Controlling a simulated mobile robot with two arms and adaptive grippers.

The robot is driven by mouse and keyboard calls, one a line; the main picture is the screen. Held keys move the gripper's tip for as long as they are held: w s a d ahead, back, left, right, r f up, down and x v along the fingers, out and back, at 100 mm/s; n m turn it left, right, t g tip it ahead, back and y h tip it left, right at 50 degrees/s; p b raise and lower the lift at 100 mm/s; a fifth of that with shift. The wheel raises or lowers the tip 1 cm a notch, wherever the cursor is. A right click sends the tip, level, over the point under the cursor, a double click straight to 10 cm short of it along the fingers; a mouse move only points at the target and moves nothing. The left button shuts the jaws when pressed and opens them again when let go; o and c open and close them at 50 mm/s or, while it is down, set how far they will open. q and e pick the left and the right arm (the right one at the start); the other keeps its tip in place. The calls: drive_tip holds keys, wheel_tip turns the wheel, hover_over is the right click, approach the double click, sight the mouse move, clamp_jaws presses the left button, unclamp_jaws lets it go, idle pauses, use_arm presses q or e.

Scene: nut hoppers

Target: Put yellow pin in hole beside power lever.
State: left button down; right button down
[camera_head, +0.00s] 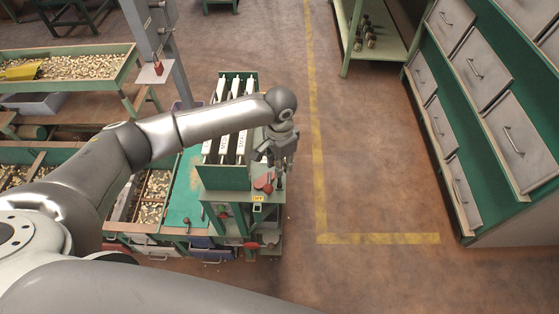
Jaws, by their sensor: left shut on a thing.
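My left gripper (280,176) is at the right front of the green machine (224,178), pointing down. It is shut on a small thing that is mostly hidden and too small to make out. A red part (263,184) shows just left of the fingertips, and a yellow OFF label (257,198) is on the machine just below it. The red part may be the power lever, but I cannot tell. I cannot make out the yellow pin or the hole. My right gripper is out of view.
White-topped bars (240,132) stand in the machine behind the gripper. Trays of nuts (70,66) are at the left. Drawer cabinets (514,139) stand at the right, and a green shelf (378,38) stands at the back. The brown floor between, with a yellow line (318,150), is clear.

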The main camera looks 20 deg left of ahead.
use_arm(q)
drive_tip(key=shift+f+b, duration=1.55)
drive_tip(key=shift+f, duration=2)
drive_tip(key=c, duration=1.1)
unclamp_jaws()
wheel_tip(320, 180, up, 12)
